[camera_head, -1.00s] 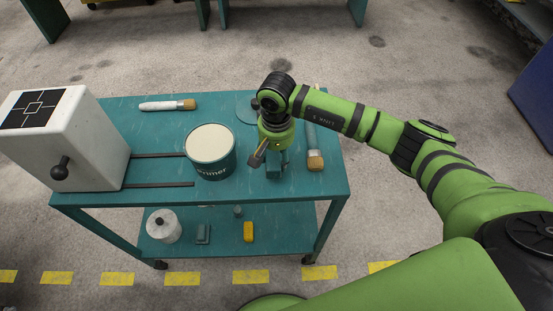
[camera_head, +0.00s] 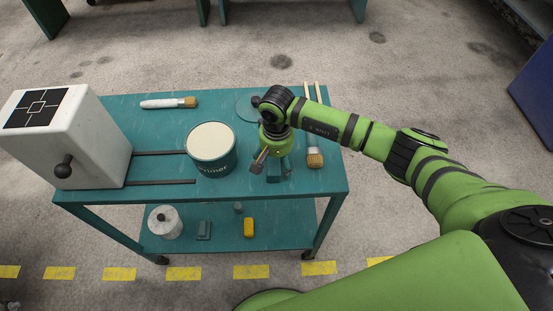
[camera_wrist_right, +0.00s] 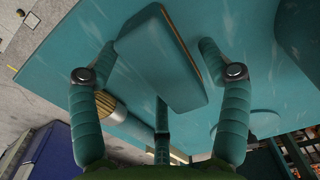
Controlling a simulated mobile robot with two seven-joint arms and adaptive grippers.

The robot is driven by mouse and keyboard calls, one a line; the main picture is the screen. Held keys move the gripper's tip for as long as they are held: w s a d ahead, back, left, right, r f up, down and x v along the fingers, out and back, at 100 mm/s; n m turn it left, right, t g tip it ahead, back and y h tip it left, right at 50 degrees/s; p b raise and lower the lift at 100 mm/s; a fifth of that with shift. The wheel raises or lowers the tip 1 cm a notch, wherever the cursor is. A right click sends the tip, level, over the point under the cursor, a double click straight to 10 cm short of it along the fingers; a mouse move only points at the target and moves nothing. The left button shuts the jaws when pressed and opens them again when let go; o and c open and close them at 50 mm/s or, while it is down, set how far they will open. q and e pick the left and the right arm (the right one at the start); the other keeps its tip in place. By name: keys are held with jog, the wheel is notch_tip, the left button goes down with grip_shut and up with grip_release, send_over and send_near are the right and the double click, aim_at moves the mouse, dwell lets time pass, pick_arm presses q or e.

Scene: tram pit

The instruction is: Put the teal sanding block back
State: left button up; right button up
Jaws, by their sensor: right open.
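The teal sanding block (camera_wrist_right: 160,60), a flat teal slab with a thin orange-brown edge, shows in the right wrist view over the teal tabletop. My right gripper (camera_wrist_right: 158,48) is open, with one finger on either side of the block and the third finger below it in the picture. Gaps show beside the block, so it does not look clamped. In the head view my right gripper (camera_head: 270,168) points down at the right part of the trolley top, and its teal fingers blend with the block. My left gripper is not in view.
A teal tin (camera_head: 214,166) with a pale top stands just left of the gripper. A white box (camera_head: 75,140) stands left. The lower shelf (camera_head: 280,222) holds several small items, including a yellow block (camera_head: 248,228).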

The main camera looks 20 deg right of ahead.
aim_at(277, 160)
jog(key=shift+r, duration=0.15)
jog(key=shift+w+r, duration=0.1)
jog(key=shift+r, duration=0.1)
notch_tip(277, 160, up, 12)
jog(key=b, duration=0.4)
jog(key=shift+f, duration=0.2)
dwell(0.7)
